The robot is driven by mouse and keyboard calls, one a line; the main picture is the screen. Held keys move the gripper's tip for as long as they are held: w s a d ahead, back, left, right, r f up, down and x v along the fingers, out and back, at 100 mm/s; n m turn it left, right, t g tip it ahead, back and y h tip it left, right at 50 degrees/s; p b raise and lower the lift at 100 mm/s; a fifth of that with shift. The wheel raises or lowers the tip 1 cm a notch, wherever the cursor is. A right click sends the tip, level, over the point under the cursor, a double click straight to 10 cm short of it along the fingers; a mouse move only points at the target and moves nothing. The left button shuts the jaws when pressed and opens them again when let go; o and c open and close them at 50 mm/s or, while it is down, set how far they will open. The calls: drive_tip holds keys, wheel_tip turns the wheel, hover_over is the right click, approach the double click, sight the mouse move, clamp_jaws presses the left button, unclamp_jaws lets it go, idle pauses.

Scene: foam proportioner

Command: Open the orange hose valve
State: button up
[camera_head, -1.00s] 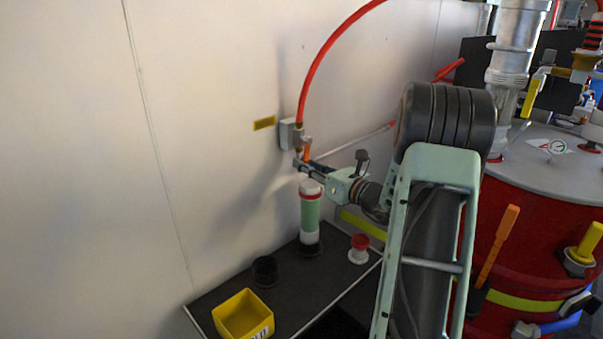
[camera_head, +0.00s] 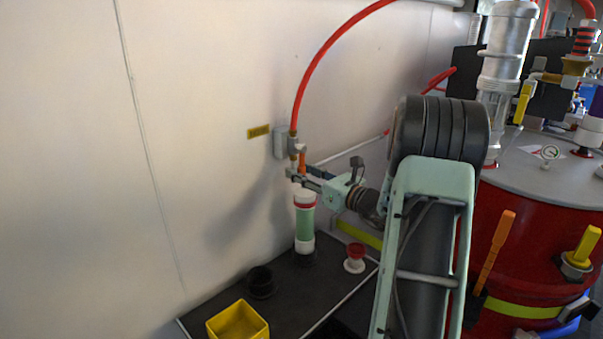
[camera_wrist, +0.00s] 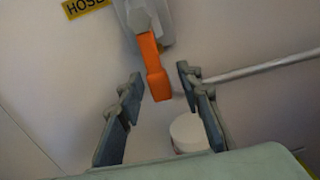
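The orange hose valve handle (camera_wrist: 154,68) hangs downward from a grey fitting (camera_wrist: 146,20) on the wall in the wrist view. In the head view the handle (camera_head: 302,163) is a small orange piece below the red hose. My gripper (camera_wrist: 160,82) is open, with one finger on each side of the handle's lower end. I see gaps between the handle and both fingers, and no clear contact. In the head view my gripper (camera_head: 290,176) reaches in from the right, just below the valve.
A green and white cylinder (camera_head: 305,225) stands on the dark shelf (camera_head: 300,290) below my gripper. A red and white spool (camera_head: 355,258), a black cup (camera_head: 261,282) and a yellow bin (camera_head: 238,322) are also there. The yellow hose label (camera_head: 258,132) is beside the valve. A red tank (camera_head: 510,225) stands at right.

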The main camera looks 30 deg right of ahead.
drive_tip(key=v, duration=1.2)
drive_tip(key=shift+r, duration=0.1)
